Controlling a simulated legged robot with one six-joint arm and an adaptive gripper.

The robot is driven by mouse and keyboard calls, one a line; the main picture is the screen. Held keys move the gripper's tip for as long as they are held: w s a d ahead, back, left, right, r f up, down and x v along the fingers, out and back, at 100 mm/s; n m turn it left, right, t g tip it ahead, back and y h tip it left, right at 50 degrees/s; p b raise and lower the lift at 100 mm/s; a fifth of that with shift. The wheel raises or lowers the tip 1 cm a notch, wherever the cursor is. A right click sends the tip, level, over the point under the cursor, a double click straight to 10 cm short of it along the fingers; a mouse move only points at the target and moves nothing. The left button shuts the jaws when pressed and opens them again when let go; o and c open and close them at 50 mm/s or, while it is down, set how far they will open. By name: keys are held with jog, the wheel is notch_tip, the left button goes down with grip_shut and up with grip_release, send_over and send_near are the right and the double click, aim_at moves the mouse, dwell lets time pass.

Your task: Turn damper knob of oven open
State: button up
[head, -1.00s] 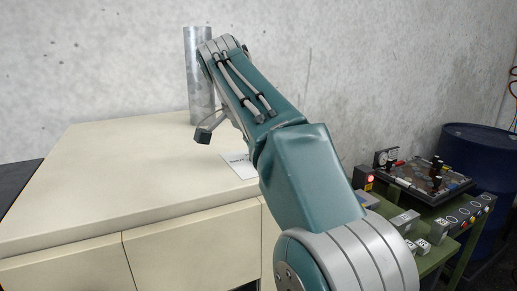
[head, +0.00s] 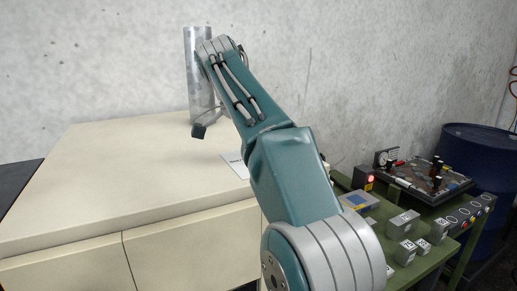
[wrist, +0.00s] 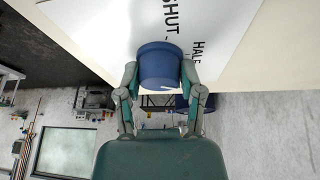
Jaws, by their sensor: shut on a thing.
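The damper knob (wrist: 158,66) is a blue round knob with a white pointer mark, seen in the wrist view. It stands over a white label sheet (wrist: 90,22) that reads "SHUT" and "HALF". My gripper (wrist: 160,80) has one finger on each side of the knob and is shut on it. The white mark lies near the knob's lower right edge. In the head view my arm reaches over the cream oven (head: 110,180), and the knob and fingertips are hidden behind it. A corner of the label (head: 236,166) shows beside the arm.
A grey metal pipe (head: 198,70) stands at the back of the oven top, close to my wrist. A green bench (head: 425,265) with small numbered boxes and a control panel is at the right. A blue drum (head: 478,160) stands behind it. The oven top's left is clear.

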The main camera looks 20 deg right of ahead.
jog(key=o, duration=1.2)
jog(key=shift+w+a+f, duration=0.1)
jog(key=shift+w+f, duration=0.05)
jog(key=shift+c, duration=0.2)
jog(key=shift+a, duration=0.1)
